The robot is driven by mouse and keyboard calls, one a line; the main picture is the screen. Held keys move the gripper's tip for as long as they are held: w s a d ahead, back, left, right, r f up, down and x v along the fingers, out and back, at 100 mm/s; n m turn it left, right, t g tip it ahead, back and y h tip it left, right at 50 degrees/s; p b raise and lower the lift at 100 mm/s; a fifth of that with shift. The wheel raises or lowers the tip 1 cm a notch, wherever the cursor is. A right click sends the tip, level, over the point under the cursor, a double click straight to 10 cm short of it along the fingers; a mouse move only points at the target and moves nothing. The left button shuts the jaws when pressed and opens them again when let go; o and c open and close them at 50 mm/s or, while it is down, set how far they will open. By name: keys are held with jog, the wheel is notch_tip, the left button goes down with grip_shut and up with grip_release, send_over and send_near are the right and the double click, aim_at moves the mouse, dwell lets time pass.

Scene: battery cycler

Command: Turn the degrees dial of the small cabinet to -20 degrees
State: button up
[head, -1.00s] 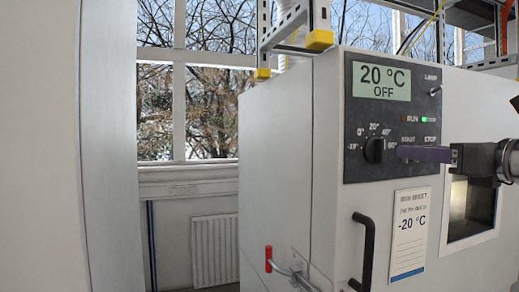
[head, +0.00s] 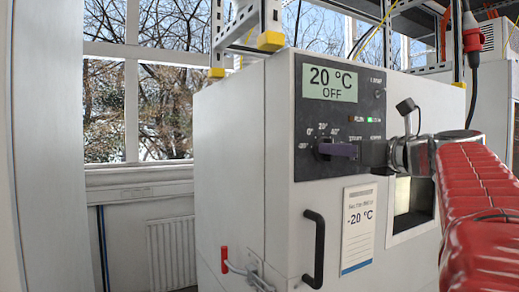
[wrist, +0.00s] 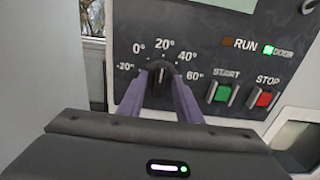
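The small white cabinet (head: 288,225) has a dark control panel with a black degrees dial (wrist: 160,88). In the wrist view its pale mark points up, at about 20°. The -20° label (wrist: 125,66) is at the lower left of the scale. The display (head: 330,83) reads 20 °C and OFF. My gripper (wrist: 160,80) has its two purple fingers on either side of the dial, open around it. I cannot tell if they touch it.
Green START (wrist: 221,93) and red STOP (wrist: 264,99) buttons lie just right of the fingers. A note (head: 357,228) reading -20 °C is below the panel. A black door handle (head: 314,248) and a red-tipped latch (head: 224,260) are lower left. A window opening (head: 408,215) is below the wrist.

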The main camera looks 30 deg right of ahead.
jog(key=shift+c, duration=0.4)
grip_shut()
jog(key=shift+d, duration=0.15)
jog(key=shift+n, duration=0.5)
jog(key=shift+a+f+n, duration=0.1)
jog(key=shift+a+n, duration=0.05)
jog(key=shift+n, duration=2.35)
jog(key=shift+a+f+n, duration=0.15)
jog(key=shift+n, duration=2.35)
jog(key=shift+a+f+n, duration=0.1)
jog(key=shift+a+n, duration=0.05)
jog(key=shift+n, duration=2.35)
